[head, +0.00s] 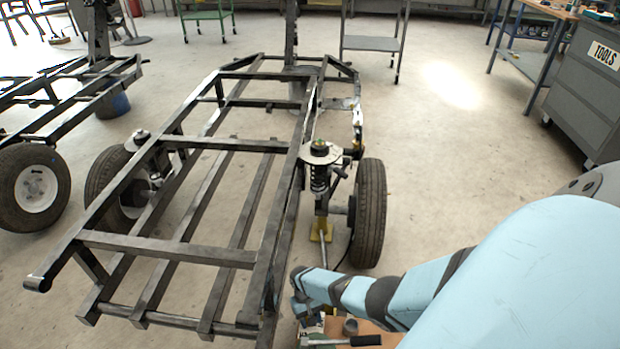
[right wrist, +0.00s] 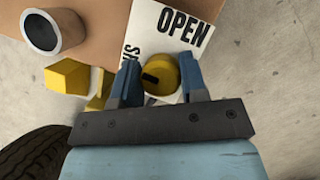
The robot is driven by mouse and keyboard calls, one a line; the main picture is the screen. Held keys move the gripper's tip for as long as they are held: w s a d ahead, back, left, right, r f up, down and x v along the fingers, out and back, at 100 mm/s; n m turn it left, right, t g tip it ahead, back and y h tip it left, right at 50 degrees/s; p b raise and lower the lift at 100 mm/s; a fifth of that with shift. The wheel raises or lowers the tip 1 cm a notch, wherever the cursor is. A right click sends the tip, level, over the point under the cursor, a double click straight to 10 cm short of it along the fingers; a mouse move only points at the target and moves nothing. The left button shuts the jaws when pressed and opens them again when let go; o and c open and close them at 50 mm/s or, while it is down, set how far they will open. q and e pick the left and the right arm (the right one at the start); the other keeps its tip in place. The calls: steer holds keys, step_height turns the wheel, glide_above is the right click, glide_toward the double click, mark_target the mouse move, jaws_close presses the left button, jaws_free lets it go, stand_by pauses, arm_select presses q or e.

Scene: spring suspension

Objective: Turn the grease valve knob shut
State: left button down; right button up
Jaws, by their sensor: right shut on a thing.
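The grease valve knob (right wrist: 160,76) is a round yellow knob with a short black mark on the left part of its face. It shows in the right wrist view in front of a white label plate (right wrist: 170,40). The plate reads OPEN at the top, and a sideways word at its left edge is partly hidden. My right gripper (right wrist: 160,82) has its two blue fingers on either side of the knob and is shut on it. In the head view my right gripper (head: 304,306) is small at the bottom centre, and the knob cannot be made out there. My left gripper is not in view.
A tyre (right wrist: 35,155) is close at lower left. In the head view the black frame (head: 165,247) and right wheel (head: 370,212) stand beyond my right arm.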

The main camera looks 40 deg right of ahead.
steer(key=shift+d+n+h, duration=0.1)
steer(key=shift+n+h, duration=0.2)
steer(key=shift+n, duration=0.2)
steer(key=o, duration=0.9)
steer(key=shift+r, duration=0.1)
